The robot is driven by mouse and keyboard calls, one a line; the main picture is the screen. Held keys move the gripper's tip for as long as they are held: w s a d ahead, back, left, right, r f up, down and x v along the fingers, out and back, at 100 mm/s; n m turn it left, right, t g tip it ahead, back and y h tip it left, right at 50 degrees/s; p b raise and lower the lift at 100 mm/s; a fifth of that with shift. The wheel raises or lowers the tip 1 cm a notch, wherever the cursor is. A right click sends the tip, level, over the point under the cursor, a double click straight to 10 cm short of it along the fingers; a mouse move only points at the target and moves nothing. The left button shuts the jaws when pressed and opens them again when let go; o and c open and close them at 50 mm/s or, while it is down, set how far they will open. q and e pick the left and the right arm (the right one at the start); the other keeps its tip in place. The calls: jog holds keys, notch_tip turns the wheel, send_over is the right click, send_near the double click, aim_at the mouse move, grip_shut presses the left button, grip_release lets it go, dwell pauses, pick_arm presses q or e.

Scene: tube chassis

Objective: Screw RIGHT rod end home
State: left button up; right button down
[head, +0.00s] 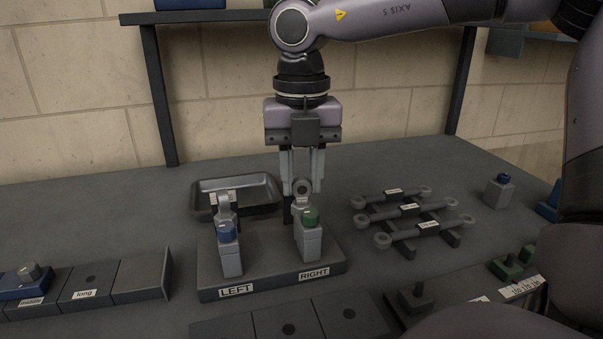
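The fixture block labelled LEFT and RIGHT (262,283) stands on the bench with two grey posts. The left post (231,260) has a blue knob (227,232) and another rod end (223,202). My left gripper is not in view.
A dark metal tray (262,190) lies behind the fixture. Several labelled rods (410,211) rest on a rack to the right. Bins (90,285) stand front left, more blocks front centre. A small blue-topped block (499,190) stands far right.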

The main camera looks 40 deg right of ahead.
jog(key=shift+f+m+b, duration=0.15)
jog(key=shift+m+b, duration=0.4)
jog(key=shift+m, duration=0.35)
jog(key=shift+m+b, duration=0.35)
jog(key=shift+m, duration=0.35)
jog(key=shift+r+m, duration=0.2)
jog(key=shift+m, duration=0.8)
jog(key=shift+m+b, duration=0.35)
jog(key=shift+m, duration=0.85)
jog(key=shift+d+m, duration=0.15)
jog(key=shift+m, duration=1.25)
jog(key=shift+f, duration=0.1)
